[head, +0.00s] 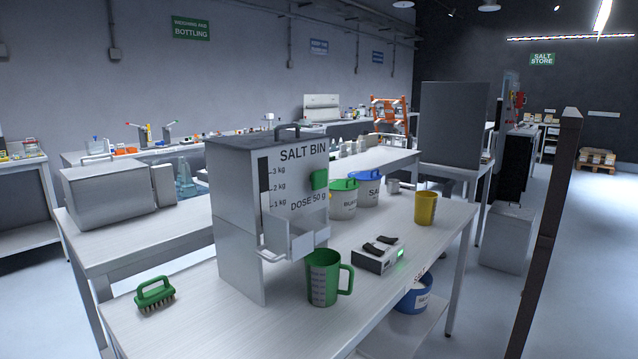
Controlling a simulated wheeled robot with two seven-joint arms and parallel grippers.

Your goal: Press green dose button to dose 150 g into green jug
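The grey salt bin (235,185) stands on the white table, marked "SALT BIN" and "DOSE 50 g", with a level window (265,185) on its front. The green dose button (320,180) is on the right of its front face. The green jug (323,278) stands upright on the table in front of the bin, close to its spout tray (290,238); I cannot tell whether it is directly under the outlet. Its contents are not visible. Neither of my grippers shows in the head view.
A green brush (154,293) lies at the table's left front. A small device (378,256) with a green light, a yellow cup (425,208) and green- and blue-lidded tubs (343,202) stand to the right. A dark post (545,235) rises at the right.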

